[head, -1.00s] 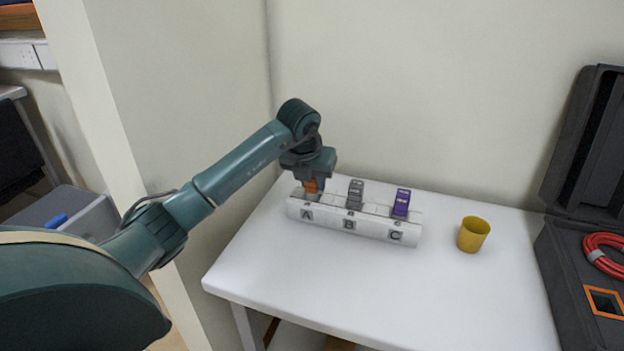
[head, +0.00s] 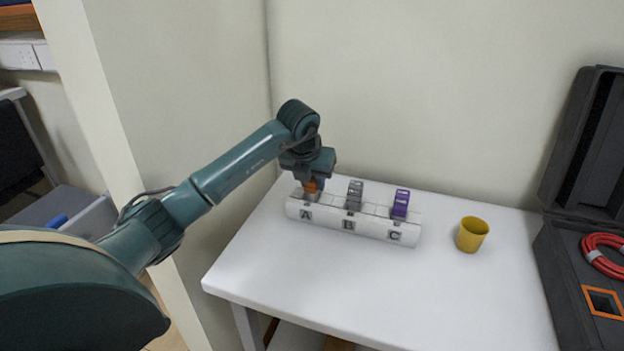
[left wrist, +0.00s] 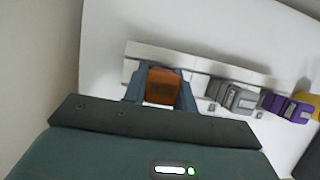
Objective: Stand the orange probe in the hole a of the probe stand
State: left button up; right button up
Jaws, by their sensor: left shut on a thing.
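The white probe stand (head: 328,222) lies on the table with sections marked A, B and C; it also shows in the left wrist view (left wrist: 200,62). My left gripper (head: 313,190) is over section A, shut on the orange probe (head: 310,186). In the left wrist view the orange probe (left wrist: 162,87) sits between the two fingers of my left gripper (left wrist: 161,92). The probe's lower end is hidden, so I cannot tell how deep it is in hole A. My right gripper is not in view.
A grey probe (head: 355,194) stands at B and a purple probe (head: 400,204) at C. A yellow cup (head: 472,234) is right of the stand. An open dark case (head: 560,262) with a red cable (head: 603,252) is at the far right. The table front (head: 380,300) is clear.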

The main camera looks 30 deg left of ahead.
pick_arm(q)
jog(key=shift+f+b, duration=0.35)
jog(key=shift+f, duration=0.2)
jog(key=o, duration=0.8)
jog(key=shift+c, duration=0.2)
